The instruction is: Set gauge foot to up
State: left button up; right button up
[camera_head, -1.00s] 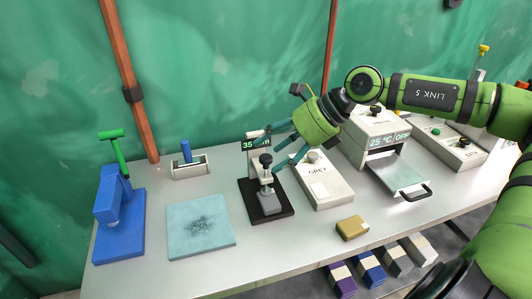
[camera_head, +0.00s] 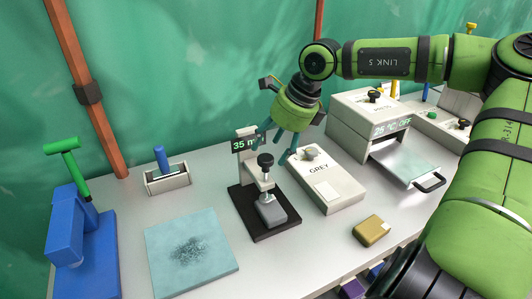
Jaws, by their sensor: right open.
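The gauge (camera_head: 240,172) stands on a black base plate (camera_head: 246,217) in the middle of the table, with a display that reads 35 and is partly covered. Its black round knob (camera_head: 265,160) sits on top of a short stem. Its grey foot (camera_head: 272,209) is low, close over the base plate; I cannot tell whether they touch. My right gripper (camera_head: 272,146) is open and points down, its teal fingers just above and behind the knob. One finger overlaps the display in the picture. I see no grip on the knob. My left gripper is out of view.
The GREY box (camera_head: 335,193) stands close to the gauge's right. A yellow block (camera_head: 371,230) lies front right. The heater (camera_head: 362,128) reads 25 °C OFF.

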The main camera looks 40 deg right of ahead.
aim_at(266, 158)
jog(key=shift+p+x, duration=0.3)
jog(key=shift+x, duration=1.5)
jog(key=c, duration=1.2)
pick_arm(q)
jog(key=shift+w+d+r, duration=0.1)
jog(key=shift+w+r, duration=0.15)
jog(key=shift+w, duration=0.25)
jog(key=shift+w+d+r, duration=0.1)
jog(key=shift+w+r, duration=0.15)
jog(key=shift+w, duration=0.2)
pick_arm(e)
grip_shut()
